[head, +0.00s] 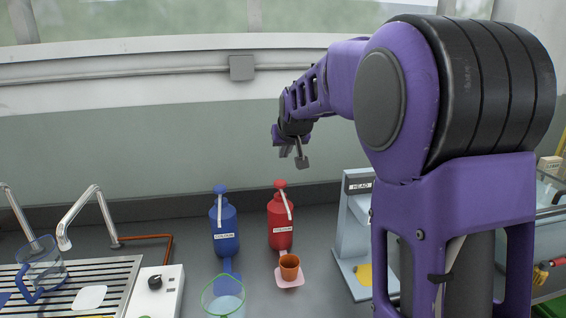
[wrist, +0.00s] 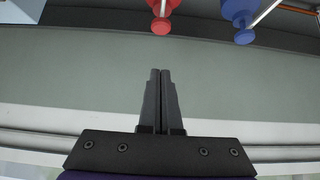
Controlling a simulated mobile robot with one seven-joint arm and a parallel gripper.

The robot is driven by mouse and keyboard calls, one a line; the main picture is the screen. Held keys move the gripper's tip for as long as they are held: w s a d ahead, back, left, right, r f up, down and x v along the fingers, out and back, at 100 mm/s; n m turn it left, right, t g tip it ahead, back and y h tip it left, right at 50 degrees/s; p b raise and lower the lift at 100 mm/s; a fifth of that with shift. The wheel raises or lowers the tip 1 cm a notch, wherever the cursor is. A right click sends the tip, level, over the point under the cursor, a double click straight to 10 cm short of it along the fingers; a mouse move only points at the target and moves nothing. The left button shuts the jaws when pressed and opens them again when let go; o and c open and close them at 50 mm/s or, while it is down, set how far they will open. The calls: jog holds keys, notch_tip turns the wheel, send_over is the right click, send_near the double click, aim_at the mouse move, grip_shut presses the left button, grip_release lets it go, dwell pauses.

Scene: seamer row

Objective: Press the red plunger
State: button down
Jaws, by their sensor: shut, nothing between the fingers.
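A red pump bottle (head: 280,228) stands on the grey counter in the head view, with its red plunger (head: 280,185) on top and a pale spout pointing down toward the front. In the wrist view the red plunger (wrist: 161,26) shows at the top centre, beyond the fingertips. My gripper (head: 301,160) is shut and empty, above the red plunger and slightly to its right in the head view. In the wrist view my gripper (wrist: 160,74) has its two fingers together, apart from the plunger.
A blue pump bottle (head: 224,228) stands left of the red one; its plunger (wrist: 244,36) shows in the wrist view. A green-rimmed glass (head: 223,297) stands in front of the blue bottle.

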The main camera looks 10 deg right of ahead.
send_over(280, 184)
jog(key=f, duration=0.6)
jog(key=shift+s+f, duration=0.15)
jog(key=shift+s, duration=0.1)
notch_tip(280, 184, down, 3)
jog(key=shift+r, duration=0.2)
jog(key=shift+f, duration=0.7)
notch_tip(280, 184, down, 3)
jog(key=shift+r+b, duration=0.2)
jog(key=shift+b, duration=0.8)
jog(key=shift+r, duration=0.1)
